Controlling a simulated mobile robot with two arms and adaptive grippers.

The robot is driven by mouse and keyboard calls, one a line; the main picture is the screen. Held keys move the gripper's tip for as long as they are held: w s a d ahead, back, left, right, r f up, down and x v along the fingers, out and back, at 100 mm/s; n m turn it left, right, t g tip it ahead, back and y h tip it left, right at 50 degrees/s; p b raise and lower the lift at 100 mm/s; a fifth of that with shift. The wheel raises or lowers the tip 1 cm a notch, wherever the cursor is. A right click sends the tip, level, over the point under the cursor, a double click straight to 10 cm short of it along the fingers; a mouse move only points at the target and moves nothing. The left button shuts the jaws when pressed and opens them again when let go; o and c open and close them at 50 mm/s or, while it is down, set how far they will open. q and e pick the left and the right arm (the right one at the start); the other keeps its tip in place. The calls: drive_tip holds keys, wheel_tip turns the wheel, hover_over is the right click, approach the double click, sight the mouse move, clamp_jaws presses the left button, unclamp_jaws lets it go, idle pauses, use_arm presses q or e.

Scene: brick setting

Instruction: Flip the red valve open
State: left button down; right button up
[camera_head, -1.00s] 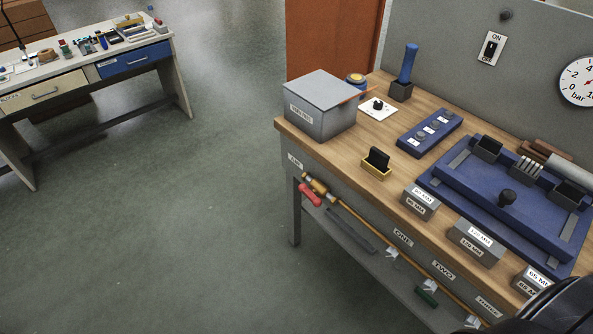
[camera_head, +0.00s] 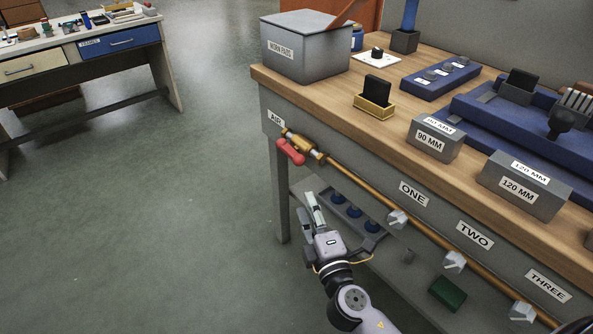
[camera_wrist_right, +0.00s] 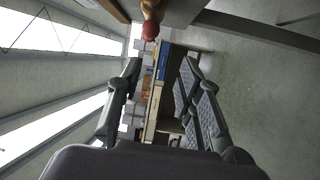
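The red valve handle (camera_head: 291,151) sits on a brass pipe fitting (camera_head: 303,144) at the left end of the bench front, just below the AIR label. It slants down to the right, across the front of the pipe. In the right wrist view the red handle (camera_wrist_right: 150,30) shows at the top, beyond the fingers. My right gripper (camera_head: 340,212) is below the valve and a little right of it, apart from it. Its fingers stand wide apart with nothing between them, as the right wrist view (camera_wrist_right: 155,85) also shows. My left gripper is not in view.
The brass pipe (camera_head: 372,187) runs right along the bench front, with several grey knobs (camera_head: 397,219) under the ONE, TWO and THREE labels. A lower shelf (camera_head: 430,265) lies behind my right gripper. Open floor lies left of the bench.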

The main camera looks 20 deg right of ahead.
sight(292, 159)
drive_tip(key=shift+t, duration=0.3)
drive_tip(key=w+r, duration=0.1)
drive_tip(key=w, duration=0.4)
drive_tip(key=w+r, duration=0.1)
drive_tip(key=w, duration=0.4)
drive_tip(key=w+r+p, duration=0.1)
drive_tip(key=w, duration=0.5)
drive_tip(key=shift+d, duration=0.35)
drive_tip(key=shift+w, duration=0.55)
drive_tip(key=shift+c, duration=0.3)
drive_tip(key=shift+r, duration=0.1)
clamp_jaws()
